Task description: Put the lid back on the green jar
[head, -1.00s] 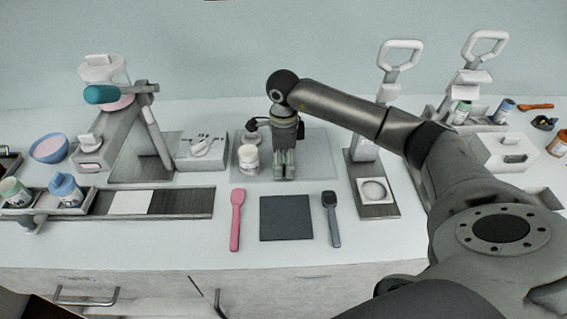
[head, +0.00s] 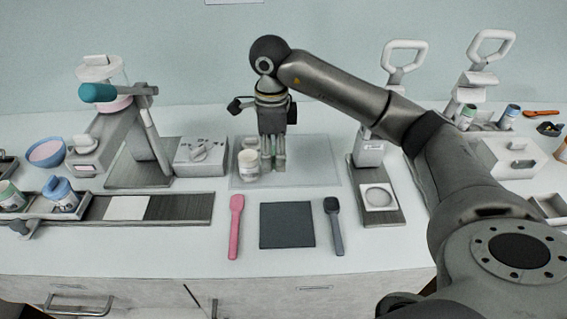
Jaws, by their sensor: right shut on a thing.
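My right gripper (head: 272,163) points straight down over the clear mat (head: 312,172) at the middle of the counter. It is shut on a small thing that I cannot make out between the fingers. A small pale jar (head: 248,164) stands upright on the mat, just left of the fingers. I cannot tell whether they touch. Its colour does not read clearly as green. A jar with a green top (head: 10,194) is in the tray at the far left. No loose lid can be made out. My left gripper is not in view.
A pink spatula (head: 236,228), a dark square pad (head: 287,226) and a dark spatula (head: 334,226) lie in front of the mat. A grey control box (head: 201,156) stands left of it, and a press (head: 380,200) stands right. A blue-lidded jar (head: 61,194) is at left.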

